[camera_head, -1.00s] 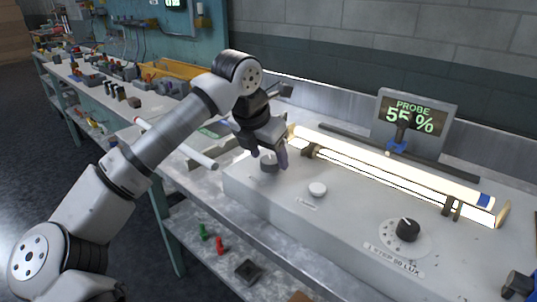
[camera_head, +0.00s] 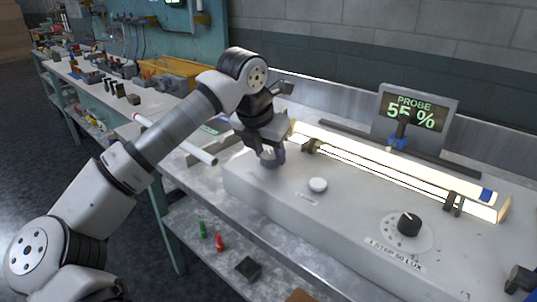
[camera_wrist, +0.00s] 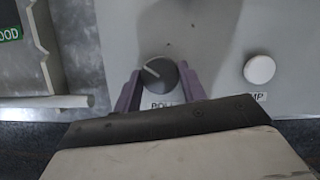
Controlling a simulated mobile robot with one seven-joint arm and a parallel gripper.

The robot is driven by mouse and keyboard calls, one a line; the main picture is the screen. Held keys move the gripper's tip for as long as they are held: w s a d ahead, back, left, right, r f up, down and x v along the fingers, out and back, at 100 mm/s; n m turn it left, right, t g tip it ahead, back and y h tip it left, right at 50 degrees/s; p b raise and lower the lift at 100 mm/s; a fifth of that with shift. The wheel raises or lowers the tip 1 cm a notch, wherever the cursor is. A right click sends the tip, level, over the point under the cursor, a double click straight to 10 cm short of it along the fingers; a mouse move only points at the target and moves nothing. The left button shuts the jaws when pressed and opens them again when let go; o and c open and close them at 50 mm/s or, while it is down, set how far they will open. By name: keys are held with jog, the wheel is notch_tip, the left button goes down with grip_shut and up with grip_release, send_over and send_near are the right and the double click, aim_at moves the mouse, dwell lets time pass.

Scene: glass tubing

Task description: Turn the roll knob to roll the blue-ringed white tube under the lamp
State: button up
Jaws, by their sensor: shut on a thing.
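The dark roll knob (camera_wrist: 160,76) sits on the grey bench unit, with a pale pointer mark toward its upper left. My gripper (camera_wrist: 159,91) has a purple finger on each side of it and is shut on it. In the head view my gripper (camera_head: 269,158) points down at the unit's left end and hides most of the knob. The white tube (camera_head: 400,165) lies brightly lit along the unit's back, with its blue ring (camera_head: 487,194) near the right end. The lamp cannot be told apart clearly from the glowing strips there.
A white button (camera_head: 318,185) and a black dial (camera_head: 409,224) marked "1 STEP 50 LUX" stand right of my gripper. A probe display (camera_head: 415,112) reads 55 %. Another white tube (camera_head: 202,154) lies on the bench at left. Brown supports (camera_head: 452,202) stand along the lit tube.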

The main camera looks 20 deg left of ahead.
jog(key=shift+f+n+y+b, duration=0.25)
jog(key=shift+n+y+b, duration=0.25)
jog(key=shift+n+b, duration=0.45)
jog(key=shift+d+r+n+y+b, duration=0.1)
jog(key=shift+r+n+y+b, duration=0.25)
jog(key=shift+n, duration=0.5)
jog(key=shift+f, duration=0.1)
jog(key=o, duration=1)
jog(key=p+v, duration=0.6)
jog(key=v, duration=0.8)
jog(key=shift+f+p, duration=0.1)
jog(key=shift+p, duration=0.25)
